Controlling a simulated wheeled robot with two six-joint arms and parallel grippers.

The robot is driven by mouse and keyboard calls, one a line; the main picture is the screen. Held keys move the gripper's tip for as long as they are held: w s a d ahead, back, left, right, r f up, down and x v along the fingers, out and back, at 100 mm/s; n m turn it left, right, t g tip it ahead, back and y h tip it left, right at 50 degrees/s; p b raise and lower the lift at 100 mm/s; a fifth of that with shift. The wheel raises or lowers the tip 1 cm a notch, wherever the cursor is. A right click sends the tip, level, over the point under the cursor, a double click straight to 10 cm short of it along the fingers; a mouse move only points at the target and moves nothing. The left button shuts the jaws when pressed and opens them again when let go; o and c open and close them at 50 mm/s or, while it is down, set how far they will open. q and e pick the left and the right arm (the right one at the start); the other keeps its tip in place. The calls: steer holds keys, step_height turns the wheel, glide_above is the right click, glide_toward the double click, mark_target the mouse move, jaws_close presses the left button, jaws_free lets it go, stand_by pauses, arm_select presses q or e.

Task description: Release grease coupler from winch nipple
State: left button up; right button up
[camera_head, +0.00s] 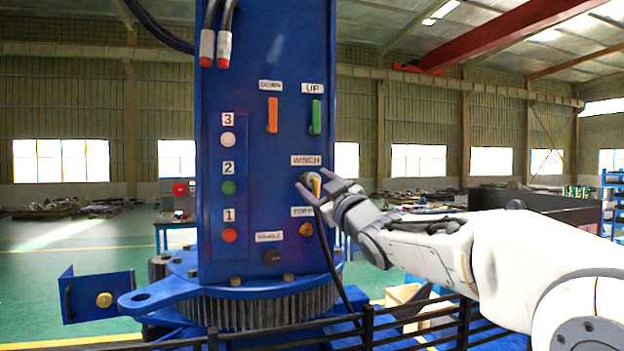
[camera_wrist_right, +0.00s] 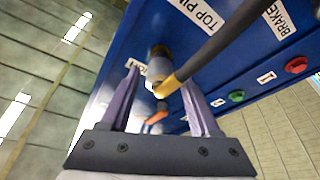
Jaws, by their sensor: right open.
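The grease coupler (camera_head: 313,182) sits at the panel under the WINCH label (camera_head: 306,160). In the right wrist view the coupler (camera_wrist_right: 159,70) is a silver cylinder with a yellow collar, and a dark hose (camera_wrist_right: 215,45) runs from it. The winch nipple is hidden behind the coupler. My right gripper (camera_head: 318,190) is at the coupler, in front of the panel. In the right wrist view its two purple fingers (camera_wrist_right: 160,80) stand open on either side of the coupler, with gaps visible. My left gripper is not in view.
The blue crane stand (camera_head: 262,190) carries an orange DOWN lever (camera_head: 272,115), a green UP lever (camera_head: 316,117), numbered buttons, an orange fitting (camera_head: 306,229) and a dark BRAKE knob (camera_head: 271,257). The hose (camera_head: 336,270) hangs down the panel. Dark rails (camera_head: 420,318) cross the front.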

mark_target(316, 179)
jaws_close()
stand_by(0.3)
steer(key=shift+s+d+b, duration=0.35)
steer(key=shift+s+b, duration=0.3)
steer(key=shift+s, duration=0.25)
steer(key=shift+s+d+b, duration=0.15)
steer(key=shift+s+b, duration=0.05)
steer(key=shift+s, duration=0.35)
steer(key=shift+s+d+b, duration=0.15)
steer(key=shift+s+b, duration=0.05)
steer(key=shift+s, duration=0.3)
